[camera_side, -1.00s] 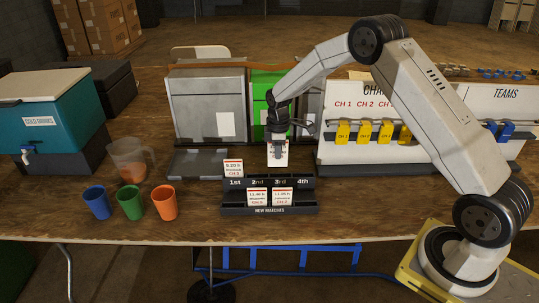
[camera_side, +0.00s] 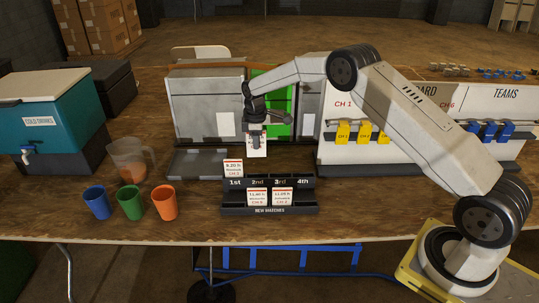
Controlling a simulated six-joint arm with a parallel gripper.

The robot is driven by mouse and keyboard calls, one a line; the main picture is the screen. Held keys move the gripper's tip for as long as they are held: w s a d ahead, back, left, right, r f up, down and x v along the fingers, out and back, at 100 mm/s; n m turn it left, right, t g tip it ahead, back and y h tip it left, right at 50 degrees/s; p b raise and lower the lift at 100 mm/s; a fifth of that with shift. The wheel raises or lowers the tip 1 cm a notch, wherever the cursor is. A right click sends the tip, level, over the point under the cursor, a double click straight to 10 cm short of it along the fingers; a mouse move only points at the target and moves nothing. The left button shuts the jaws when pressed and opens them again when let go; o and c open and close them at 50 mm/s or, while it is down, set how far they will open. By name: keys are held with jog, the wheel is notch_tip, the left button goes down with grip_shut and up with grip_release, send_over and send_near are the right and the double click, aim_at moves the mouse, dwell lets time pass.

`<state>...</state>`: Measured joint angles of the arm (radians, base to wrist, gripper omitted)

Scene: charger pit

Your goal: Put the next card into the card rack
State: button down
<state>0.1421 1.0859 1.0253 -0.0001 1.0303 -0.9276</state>
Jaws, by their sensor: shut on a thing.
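The card rack (camera_side: 268,203) is a dark holder with slots marked 1st to 4th on its upper step and NEW MATCHES on its lower front. One card (camera_side: 233,168) stands in the 1st slot. Two cards, a left one (camera_side: 257,197) and a right one (camera_side: 283,197), stand in the lower front row. My gripper (camera_side: 256,139) is shut on a white card (camera_side: 256,151), held upright above and behind the rack, roughly over the 2nd slot. The held card's lower edge is apart from the rack. Its print is too small to read.
Blue (camera_side: 97,202), green (camera_side: 130,202) and orange (camera_side: 163,201) cups and a clear pitcher (camera_side: 129,160) stand left of the rack. A grey tray (camera_side: 198,163) lies behind it. A white board (camera_side: 345,125) with yellow tags stands right.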

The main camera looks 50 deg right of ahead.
jog(key=shift+f, duration=0.25)
jog(key=shift+f, duration=4.55)
jog(key=shift+f, duration=0.1)
jog(key=c, duration=0.7)
grip_release()
jog(key=shift+o, duration=0.2)
jog(key=shift+r, duration=0.2)
jog(key=shift+r, duration=3.75)
